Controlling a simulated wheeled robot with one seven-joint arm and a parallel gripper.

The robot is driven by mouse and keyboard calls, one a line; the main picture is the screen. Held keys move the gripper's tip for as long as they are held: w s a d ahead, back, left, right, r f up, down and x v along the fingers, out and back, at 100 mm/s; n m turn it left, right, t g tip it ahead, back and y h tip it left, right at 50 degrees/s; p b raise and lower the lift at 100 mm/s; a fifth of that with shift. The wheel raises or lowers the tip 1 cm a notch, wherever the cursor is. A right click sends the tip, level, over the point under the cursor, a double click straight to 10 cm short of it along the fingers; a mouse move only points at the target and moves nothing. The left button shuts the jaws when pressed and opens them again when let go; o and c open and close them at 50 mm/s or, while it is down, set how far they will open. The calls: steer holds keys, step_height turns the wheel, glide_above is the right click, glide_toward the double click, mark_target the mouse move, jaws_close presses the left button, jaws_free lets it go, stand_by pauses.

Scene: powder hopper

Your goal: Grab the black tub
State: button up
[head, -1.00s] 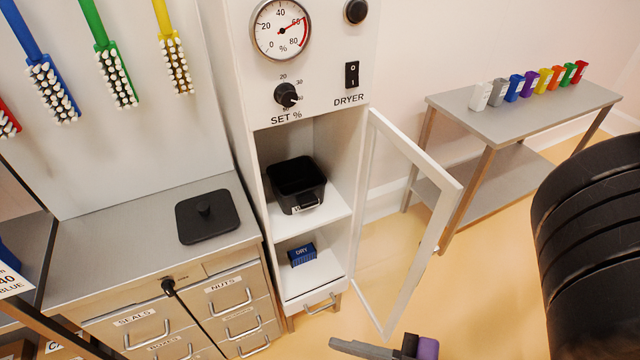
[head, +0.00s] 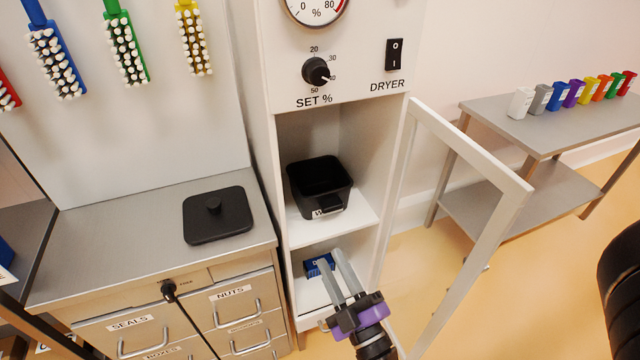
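The black tub (head: 318,188) stands upright on the upper shelf inside the open dryer cabinet. It is open at the top, with a handle and a partly hidden white label on its front. My gripper (head: 329,258) is in front of the cabinet, below the tub, with its two grey fingers pointing up and inward. The fingers are apart with nothing seen between them, and they do not appear to touch the tub. They partly cover a blue box (head: 312,267) marked DRY on the lower shelf.
The glazed cabinet door (head: 478,215) stands open to the right of my gripper. A black lid (head: 217,222) lies on the steel counter (head: 110,225) at left. A side table (head: 560,125) with several coloured small containers stands at right. Floor between door and table is clear.

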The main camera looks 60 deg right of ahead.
mark_target(334, 209)
steer(key=w+d+f+g+h+p, duration=0.1)
steer(key=w+d+g+h, duration=0.1)
steer(key=d, duration=0.4)
steer(key=w+d+f+g+h+p, duration=0.1)
steer(key=w+d+f+g+h, duration=0.1)
steer(key=w+d+g, duration=0.2)
steer(key=w+d+f+m+g+h+p, duration=0.1)
steer(key=w+d+g, duration=0.3)
steer(key=d+g, duration=0.4)
steer(key=shift+w+d+f+h+p, duration=0.1)
steer(key=shift+d+f+h+p, duration=0.3)
steer(key=shift+f+h, duration=0.2)
steer(key=shift+a, duration=0.1)
jaws_close()
steer(key=shift+r, duration=0.1)
stand_by(0.3)
